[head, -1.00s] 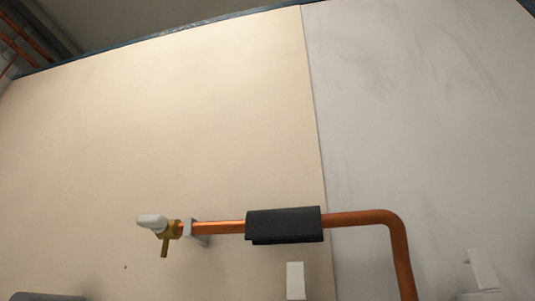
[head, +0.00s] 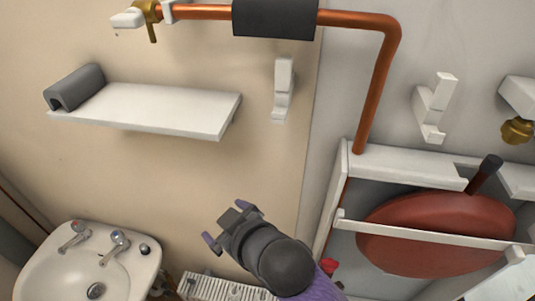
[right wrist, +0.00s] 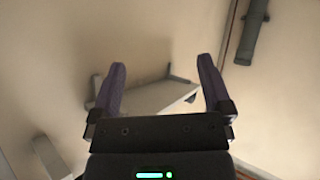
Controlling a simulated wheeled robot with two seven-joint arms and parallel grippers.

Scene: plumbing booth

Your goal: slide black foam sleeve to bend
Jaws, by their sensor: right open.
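The black foam sleeve (head: 275,18) sits around the horizontal copper pipe (head: 345,18) at the top of the head view. It is left of the bend (head: 388,30), with bare pipe between them. The pipe turns downward at the bend. My right gripper (head: 226,224) is open and empty, well below the sleeve and pipe. Its two purple fingers also show spread in the right wrist view (right wrist: 160,82). My left gripper is not in view.
A brass valve (head: 151,18) is at the pipe's left end. A white shelf (head: 165,108) holds a grey foam piece (head: 75,87). White wall hooks (head: 283,90) (head: 435,105) flank the vertical pipe. A washbasin (head: 45,275) is at lower left, a red vessel (head: 435,222) at right.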

